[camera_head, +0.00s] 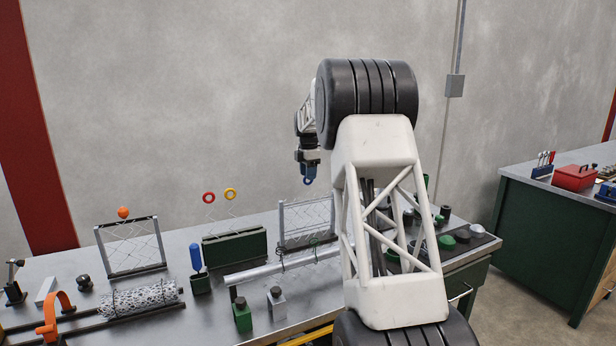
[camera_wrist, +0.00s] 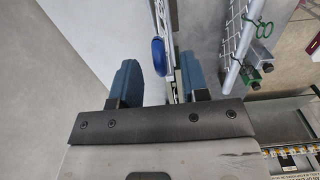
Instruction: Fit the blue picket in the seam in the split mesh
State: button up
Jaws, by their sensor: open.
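The blue picket shows mainly as its blue ring head (camera_head: 308,181), just below my gripper (camera_head: 309,170) and above the split mesh (camera_head: 306,222). The mesh stands in a silver frame at the back middle of the bench. In the wrist view the blue ring (camera_wrist: 158,56) lies between the two blue fingers of my gripper (camera_wrist: 162,80), nearer the left one. The fingers are apart and the gripper is open. The picket's shaft is not clear against the mesh, so I cannot tell how deep it sits in the seam.
A green rack (camera_head: 234,248) with red-ringed (camera_head: 208,197) and yellow-ringed (camera_head: 230,193) pickets stands left of the mesh. A silver rail (camera_head: 262,273) runs in front. A framed net with an orange ball (camera_head: 123,212) stands farther left.

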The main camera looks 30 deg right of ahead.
jog(key=shift+r, duration=3.25)
jog(key=shift+s+a+r, duration=0.25)
jog(key=shift+a, duration=0.05)
jog(key=s+a+r+m, duration=0.2)
jog(key=s+a+m, duration=0.1)
jog(key=s+a, duration=0.55)
jog(key=s+a+r+m+t, duration=0.1)
jog(key=s+a+r+m, duration=0.3)
jog(key=s, duration=0.7)
jog(key=s+a+m, duration=0.2)
jog(key=s+a, duration=0.6)
jog(key=s, duration=0.2)
jog(key=s+a+f+m, duration=0.3)
jog(key=s+f, duration=0.2)
jog(key=s, duration=0.6)
jog(key=s+a+f+m+t, duration=0.1)
jog(key=s+a+f+m, duration=0.2)
jog(key=s, duration=0.9)
jog(key=s+a+f+m, duration=0.3)
jog(key=s+f, duration=0.4)
jog(key=s, duration=0.5)
jog(key=shift+s+a+t, duration=0.25)
jog(key=shift+a+t, duration=0.05)
jog(key=shift+a, duration=0.4)
